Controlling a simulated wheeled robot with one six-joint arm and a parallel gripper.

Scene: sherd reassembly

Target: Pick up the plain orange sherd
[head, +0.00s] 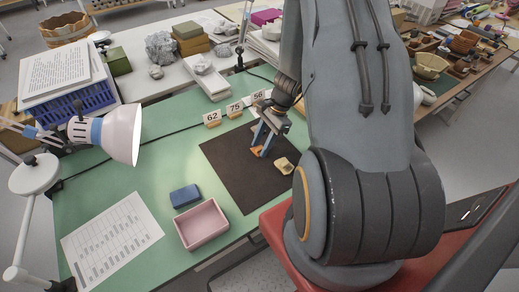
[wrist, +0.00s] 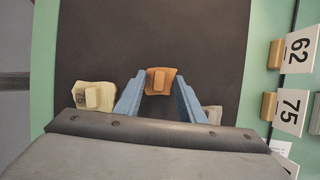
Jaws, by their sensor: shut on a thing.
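The plain orange sherd (wrist: 161,74) is between my fingertips in the wrist view, with a small raised block on its upper face. My gripper (wrist: 162,84) is shut on it, one blue finger at each side. In the head view my gripper (head: 262,141) points down over the dark mat (head: 235,180), and a bit of the orange sherd (head: 257,151) shows at its tips. I cannot tell whether the sherd is clear of the mat. A cream sherd with a dark mark (wrist: 95,95) lies on the mat to the left in the wrist view.
Another pale piece (wrist: 214,114) is partly hidden behind my right finger. Number cards 62 (head: 212,118), 75 (head: 235,109) and 56 (head: 258,97) stand beyond the mat. A pink tray (head: 203,225), blue block (head: 185,196) and lamp (head: 112,132) are to the left.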

